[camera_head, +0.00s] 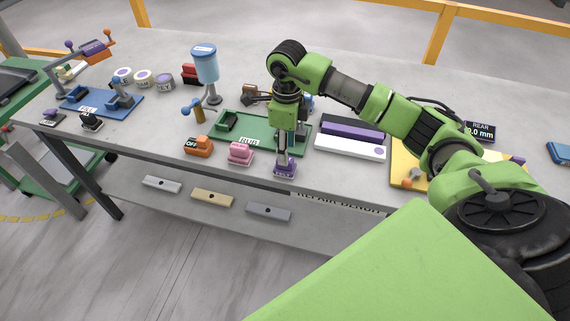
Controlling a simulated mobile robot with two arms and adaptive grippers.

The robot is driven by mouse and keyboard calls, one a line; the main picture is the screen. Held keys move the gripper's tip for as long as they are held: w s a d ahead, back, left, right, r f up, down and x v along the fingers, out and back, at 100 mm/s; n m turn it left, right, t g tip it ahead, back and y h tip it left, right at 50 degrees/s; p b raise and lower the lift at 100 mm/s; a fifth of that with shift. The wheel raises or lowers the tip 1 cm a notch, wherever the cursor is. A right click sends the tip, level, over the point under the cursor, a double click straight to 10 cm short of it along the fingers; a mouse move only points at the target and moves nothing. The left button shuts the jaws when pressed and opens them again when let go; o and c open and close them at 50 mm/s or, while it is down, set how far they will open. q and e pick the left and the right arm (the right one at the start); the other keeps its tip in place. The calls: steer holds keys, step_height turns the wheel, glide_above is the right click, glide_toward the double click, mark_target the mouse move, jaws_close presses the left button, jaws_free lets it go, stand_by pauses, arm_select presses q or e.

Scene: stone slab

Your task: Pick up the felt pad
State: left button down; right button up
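My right arm comes in from the right, and its gripper (283,158) points down at the front edge of the bench. Its fingertips are at the top of a small purple block (285,170) with a pale label. I cannot tell whether they close on it or only touch it. A pink block (240,150) with a dark label stands just to the left, and an orange block (198,146) marked OFF is further left. The labels are too small to tell for sure which piece is the felt pad. My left gripper is not in view.
A green tray (228,138) marked RUB lies behind the blocks. A white case with a purple strip (352,130) and a yellow board (402,172) are to the right. A blue dispenser (205,65) stands behind. A blue tray (122,108) is at left.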

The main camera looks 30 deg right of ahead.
mark_target(288, 172)
step_height(288, 172, down, 4)
steer(key=shift+w+a+r+p, duration=0.1)
steer(key=shift+a+r+p, duration=0.05)
steer(key=shift+p, duration=0.7)
steer(key=shift+f, duration=0.55)
jaws_close()
steer(key=shift+r, duration=0.2)
